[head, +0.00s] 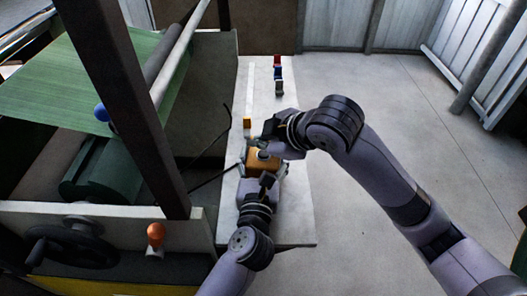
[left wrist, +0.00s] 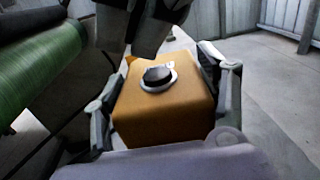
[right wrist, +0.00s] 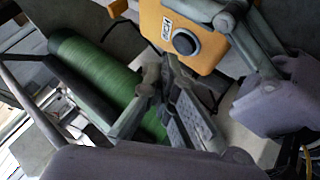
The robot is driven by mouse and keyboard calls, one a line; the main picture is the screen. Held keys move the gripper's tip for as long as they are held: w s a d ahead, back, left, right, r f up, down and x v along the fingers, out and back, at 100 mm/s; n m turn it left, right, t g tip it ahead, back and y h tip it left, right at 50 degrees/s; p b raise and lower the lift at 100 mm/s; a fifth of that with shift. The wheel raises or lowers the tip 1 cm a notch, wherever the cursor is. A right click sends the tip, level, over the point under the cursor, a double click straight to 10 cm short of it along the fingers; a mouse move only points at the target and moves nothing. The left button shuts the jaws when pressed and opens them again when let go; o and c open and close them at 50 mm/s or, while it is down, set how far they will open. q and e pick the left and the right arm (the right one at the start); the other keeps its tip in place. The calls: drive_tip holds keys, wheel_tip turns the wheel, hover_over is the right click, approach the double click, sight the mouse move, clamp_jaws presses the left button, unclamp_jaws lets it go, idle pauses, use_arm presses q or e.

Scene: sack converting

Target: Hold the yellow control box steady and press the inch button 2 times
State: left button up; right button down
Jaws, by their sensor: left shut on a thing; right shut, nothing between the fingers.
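The yellow control box (head: 264,160) is on the pale bench top. Its upper face carries a round black button in a grey ring (left wrist: 158,77), beside a label reading INCH (right wrist: 167,28). My left gripper (left wrist: 165,105) is shut on the box, one finger on each side; it also shows in the head view (head: 265,178). My right gripper (right wrist: 168,65) is shut and empty, its fingertips close to the box near the button. It shows beyond the button in the left wrist view (left wrist: 147,50). I cannot tell whether it touches the box.
A machine with a green roll (head: 105,165), a dark post (head: 125,100) and a handwheel (head: 70,245) is at left. Open floor lies right.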

sight(262, 155)
idle(0.4)
drive_tip(key=shift+f, duration=0.4)
drive_tip(key=shift+f, duration=0.5)
idle(0.7)
drive_tip(key=shift+r, duration=3.45)
